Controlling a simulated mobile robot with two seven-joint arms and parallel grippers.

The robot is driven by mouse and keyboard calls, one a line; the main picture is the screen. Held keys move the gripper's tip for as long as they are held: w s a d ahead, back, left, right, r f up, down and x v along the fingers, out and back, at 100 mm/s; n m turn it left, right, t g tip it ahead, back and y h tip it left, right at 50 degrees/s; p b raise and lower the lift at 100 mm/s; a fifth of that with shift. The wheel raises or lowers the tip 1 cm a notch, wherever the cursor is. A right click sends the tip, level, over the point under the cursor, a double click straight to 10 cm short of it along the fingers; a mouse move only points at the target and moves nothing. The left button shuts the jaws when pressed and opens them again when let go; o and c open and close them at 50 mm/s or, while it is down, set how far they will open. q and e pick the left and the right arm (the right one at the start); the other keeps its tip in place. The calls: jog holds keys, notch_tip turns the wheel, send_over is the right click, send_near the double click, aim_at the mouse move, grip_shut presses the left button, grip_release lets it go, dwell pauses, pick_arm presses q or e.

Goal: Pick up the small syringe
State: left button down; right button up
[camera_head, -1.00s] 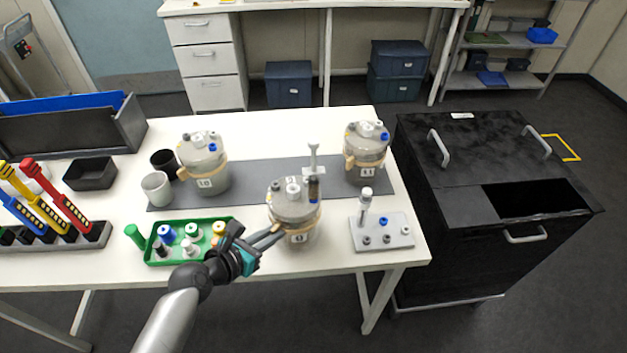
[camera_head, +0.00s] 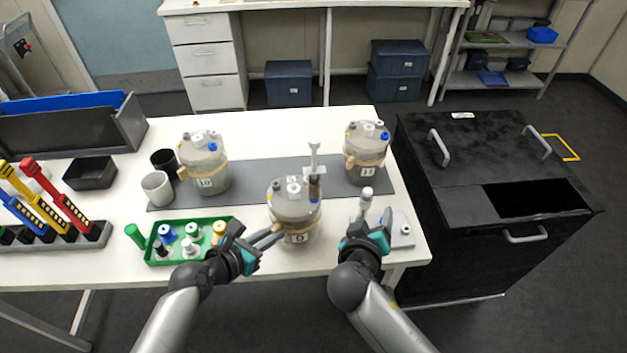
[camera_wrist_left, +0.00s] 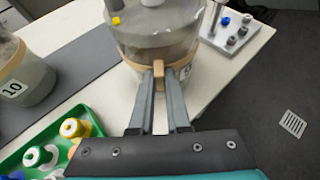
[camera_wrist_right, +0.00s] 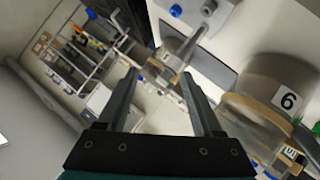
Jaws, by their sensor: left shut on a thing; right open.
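The small syringe (camera_head: 366,195) with a pale top stands upright in the grey-white holder block (camera_head: 403,233) at the table's right front. A grey syringe-like barrel (camera_wrist_right: 186,52) shows beyond the fingers in the right wrist view. My right gripper (camera_head: 370,222) is open, in front of the holder, hiding part of it and the syringe's lower part. It appears apart from the syringe. My left gripper (camera_head: 272,238) is shut on the tan band tab (camera_wrist_left: 158,76) of the front vessel (camera_head: 294,205). Another syringe (camera_head: 315,175) with brown content stands on that vessel's lid.
Vessels 10 (camera_head: 205,165) and 11 (camera_head: 366,152) stand behind on the grey mat (camera_head: 260,170). A green tray (camera_head: 160,258) with several capped bottles is left of my left gripper. A black cabinet (camera_head: 450,200) stands right of the table.

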aim_at(314, 173)
jog(key=a+r+m+t+y, duration=0.1)
jog(key=a+r+m+y, duration=0.3)
jog(key=a+r, duration=0.8)
jog(key=shift+m+t+h, duration=0.3)
jog(key=shift+m+h, duration=0.1)
jog(key=shift+h, duration=0.3)
jog(key=x, duration=0.4)
jog(key=shift+w+a+f, duration=0.25)
jog(key=shift+a+f, duration=0.05)
jog(key=shift+f, duration=0.15)
jog(key=shift+f+x, duration=0.2)
jog(key=shift+x, duration=1.4)
jog(key=shift+f+x, duration=0.2)
jog(key=shift+x, duration=1.35)
jog(key=shift+s, duration=0.15)
grip_shut()
jog(key=shift+a, duration=0.1)
